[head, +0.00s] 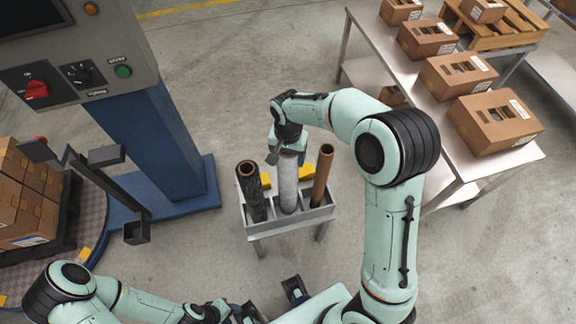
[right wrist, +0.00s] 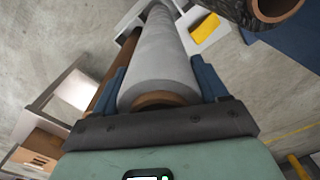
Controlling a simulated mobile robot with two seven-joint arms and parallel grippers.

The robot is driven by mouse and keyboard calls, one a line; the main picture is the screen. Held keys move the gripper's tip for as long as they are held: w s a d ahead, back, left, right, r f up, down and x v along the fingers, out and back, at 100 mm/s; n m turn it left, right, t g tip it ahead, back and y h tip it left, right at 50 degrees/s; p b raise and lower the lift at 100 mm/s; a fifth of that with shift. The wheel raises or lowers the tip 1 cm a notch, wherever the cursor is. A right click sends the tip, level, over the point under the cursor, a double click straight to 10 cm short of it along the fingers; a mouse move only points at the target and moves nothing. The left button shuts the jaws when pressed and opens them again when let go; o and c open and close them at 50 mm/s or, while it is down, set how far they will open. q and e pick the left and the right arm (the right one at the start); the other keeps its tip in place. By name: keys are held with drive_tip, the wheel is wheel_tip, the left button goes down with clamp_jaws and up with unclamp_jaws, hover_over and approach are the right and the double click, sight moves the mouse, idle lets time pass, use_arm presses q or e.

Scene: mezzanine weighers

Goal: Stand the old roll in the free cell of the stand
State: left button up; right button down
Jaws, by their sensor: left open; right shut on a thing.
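The grey stand (head: 292,226) stands on the floor with three upright rolls at its cells. A black-wrapped roll (head: 251,192) with a brown core is in the left cell. A pale grey roll (head: 288,185) is upright at the middle cell. A thin bare brown roll (head: 322,176) is in the right cell, leaning slightly. My right gripper (head: 285,152) is shut on the top of the grey roll, which the right wrist view shows between the two blue fingers (right wrist: 163,88). Whether its lower end rests on the cell floor is hidden. My left gripper (head: 270,303) is open and empty near the bottom edge.
A blue column (head: 155,140) with a control box stands left of the stand. A turntable (head: 95,205) with stacked cartons is at far left. A metal table (head: 385,60) with several cartons is at right. Floor around the stand is clear.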

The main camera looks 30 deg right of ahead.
drive_tip(key=shift+w+f, duration=0.1)
drive_tip(key=shift+f, duration=2.65)
unclamp_jaws()
drive_tip(key=shift+b, duration=0.3)
wheel_tip(320, 180, up, 12)
drive_tip(key=shift+r+p, duration=0.1)
drive_tip(key=shift+p, duration=0.6)
